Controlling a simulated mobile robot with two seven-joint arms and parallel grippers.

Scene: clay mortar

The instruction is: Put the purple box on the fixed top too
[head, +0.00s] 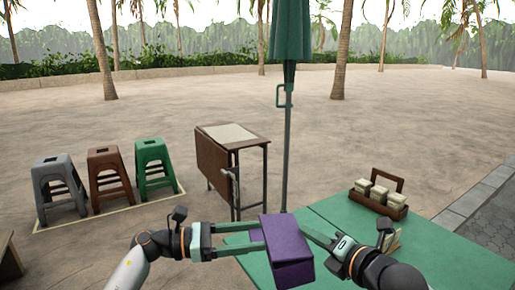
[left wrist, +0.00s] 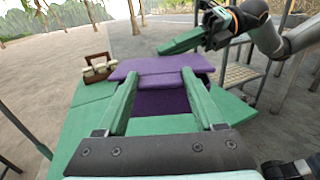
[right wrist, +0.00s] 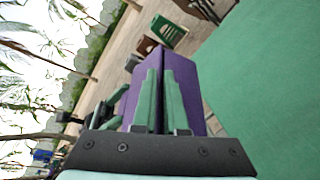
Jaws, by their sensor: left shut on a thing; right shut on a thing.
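The purple box (head: 287,252) is held up in front of me, over the near left edge of the green table. My left gripper (head: 262,240) has its fingers on either side of the box, which also shows between them in the left wrist view (left wrist: 160,75). My right gripper (head: 312,232) reaches the box from the right; in the right wrist view its fingers (right wrist: 158,90) are close together against the box (right wrist: 190,75). What lies between them is hidden. A brown folding table (head: 229,133) stands further back, its flat top bearing a cream panel and its side leaf hanging down.
The green table (head: 440,255) carries a brown carrier (head: 380,203) with cream blocks. A closed green parasol (head: 289,50) on a pole stands behind the box, right of the folding table. Grey, brown and green stools (head: 108,178) stand left. Open sand lies behind.

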